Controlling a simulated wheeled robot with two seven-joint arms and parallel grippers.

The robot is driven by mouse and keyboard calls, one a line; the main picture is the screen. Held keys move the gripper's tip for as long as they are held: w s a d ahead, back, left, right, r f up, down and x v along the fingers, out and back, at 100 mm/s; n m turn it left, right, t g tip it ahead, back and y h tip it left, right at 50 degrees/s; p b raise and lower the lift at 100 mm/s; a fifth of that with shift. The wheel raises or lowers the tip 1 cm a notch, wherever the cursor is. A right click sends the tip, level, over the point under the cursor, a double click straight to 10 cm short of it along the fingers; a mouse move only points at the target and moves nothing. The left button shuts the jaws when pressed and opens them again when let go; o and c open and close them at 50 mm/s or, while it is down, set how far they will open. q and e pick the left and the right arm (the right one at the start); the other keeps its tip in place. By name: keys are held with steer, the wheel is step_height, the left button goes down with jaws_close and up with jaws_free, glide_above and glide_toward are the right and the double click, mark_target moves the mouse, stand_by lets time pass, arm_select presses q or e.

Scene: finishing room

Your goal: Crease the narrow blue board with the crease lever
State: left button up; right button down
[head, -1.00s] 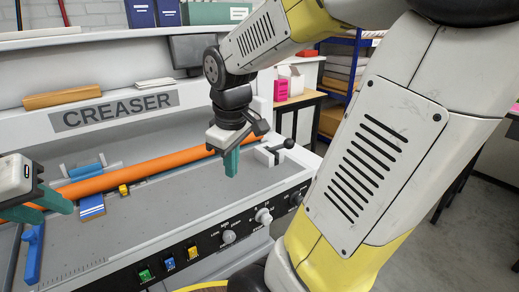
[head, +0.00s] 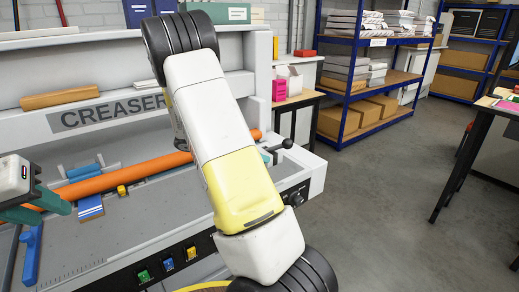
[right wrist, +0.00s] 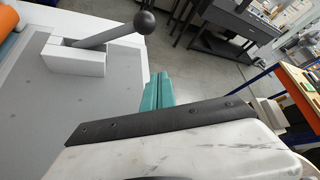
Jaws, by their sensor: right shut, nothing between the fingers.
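The crease lever (head: 281,147) stands at the bed's right end. In the right wrist view, the lever (right wrist: 105,37) leans out of its white block toward its black ball knob. My left gripper (head: 38,207) is at the left edge, left of the board, its teal fingers apart and empty. My right gripper (right wrist: 158,90) is shut and empty, right of the lever and apart from it; my arm mostly hides it in the head view.
The orange bar (head: 135,172) spans the bed. A blue handle (head: 32,250) sits at the front left. Coloured buttons (head: 169,264) line the front panel. A shelf rack (head: 350,85) stands behind, with clear floor (head: 390,200) to the right.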

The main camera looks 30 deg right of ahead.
mark_target(277, 146)
steer(key=shift+w+d+n+h, duration=0.2)
steer(key=shift+w+n+h, duration=0.1)
steer(key=shift+w+n, duration=0.1)
steer(key=shift+f, duration=0.1)
steer(key=x, duration=1)
steer(key=shift+a, duration=0.1)
steer(key=shift+w+d+r, duration=0.2)
steer(key=shift+w+r, duration=0.55)
steer(key=shift+r, duration=0.2)
steer(key=shift+w+d+r, duration=0.1)
steer(key=shift+w+r, duration=0.35)
steer(key=shift+r, duration=0.2)
steer(key=shift+r, duration=0.15)
